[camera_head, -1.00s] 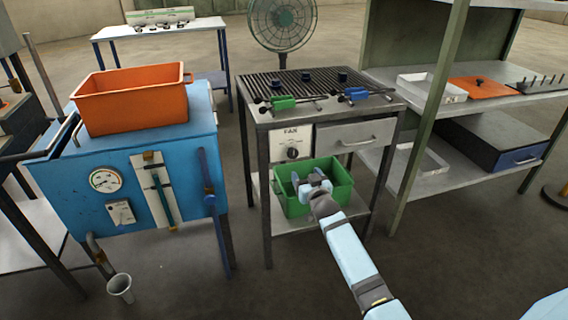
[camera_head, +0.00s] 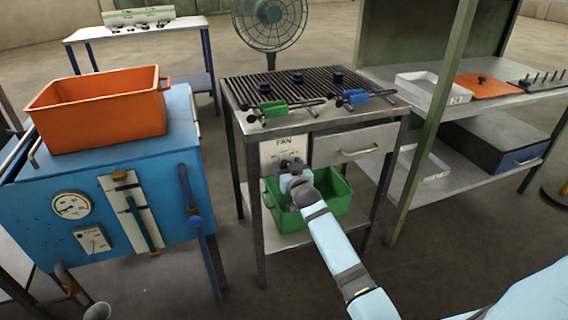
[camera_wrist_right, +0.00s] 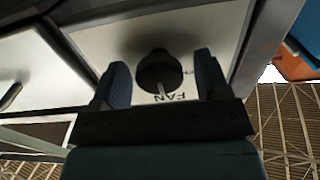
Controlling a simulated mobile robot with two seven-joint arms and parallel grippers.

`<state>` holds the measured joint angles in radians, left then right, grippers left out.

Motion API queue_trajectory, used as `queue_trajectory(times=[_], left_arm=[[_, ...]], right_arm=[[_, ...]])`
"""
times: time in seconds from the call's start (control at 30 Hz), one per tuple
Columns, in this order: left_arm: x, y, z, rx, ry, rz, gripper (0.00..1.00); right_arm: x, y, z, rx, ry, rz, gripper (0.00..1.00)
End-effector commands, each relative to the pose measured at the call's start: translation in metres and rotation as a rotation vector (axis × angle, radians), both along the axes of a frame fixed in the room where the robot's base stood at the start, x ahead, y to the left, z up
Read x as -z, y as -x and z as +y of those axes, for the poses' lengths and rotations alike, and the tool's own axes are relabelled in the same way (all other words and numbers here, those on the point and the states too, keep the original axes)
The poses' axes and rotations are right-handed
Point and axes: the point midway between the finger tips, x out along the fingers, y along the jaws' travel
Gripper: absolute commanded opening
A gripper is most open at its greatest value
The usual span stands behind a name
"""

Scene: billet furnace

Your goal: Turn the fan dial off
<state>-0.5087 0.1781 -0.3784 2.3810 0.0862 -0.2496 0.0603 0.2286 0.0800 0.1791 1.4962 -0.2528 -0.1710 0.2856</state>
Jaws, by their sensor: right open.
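The fan panel (camera_head: 284,147), a white plate marked FAN, is on the front of the metal bench. In the head view my right gripper (camera_head: 291,164) is in front of the panel's lower part and hides most of the dial. In the right wrist view the round black fan dial (camera_wrist_right: 159,72) sits between the two open fingers of my right gripper (camera_wrist_right: 160,80), with a gap on each side. A pale pointer mark shows on the dial near the FAN lettering. The fan (camera_head: 269,22) stands behind the bench. My left gripper is not in view.
A green bin (camera_head: 335,193) stands on the bench's lower shelf, below my right gripper. A drawer (camera_head: 352,146) is right of the panel. Green and blue clamps lie on the slatted top. A blue furnace cabinet (camera_head: 120,185) with an orange crate (camera_head: 98,108) is at left.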

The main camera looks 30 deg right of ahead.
Motion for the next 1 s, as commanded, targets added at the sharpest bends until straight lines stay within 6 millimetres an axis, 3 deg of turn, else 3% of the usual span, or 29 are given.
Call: queue_trajectory(times=[0.33,0.57,1.0], left_arm=[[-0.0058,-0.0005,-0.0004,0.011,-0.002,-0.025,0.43],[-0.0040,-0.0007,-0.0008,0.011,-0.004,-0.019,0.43],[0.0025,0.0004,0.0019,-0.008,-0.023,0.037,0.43]], right_arm=[[-0.0001,-0.0002,0.0001,0.001,0.000,0.000,0.69],[0.0000,-0.0002,0.0001,0.001,0.000,0.000,0.19],[-0.0017,-0.0003,0.0004,0.001,0.086,0.023,0.20]])
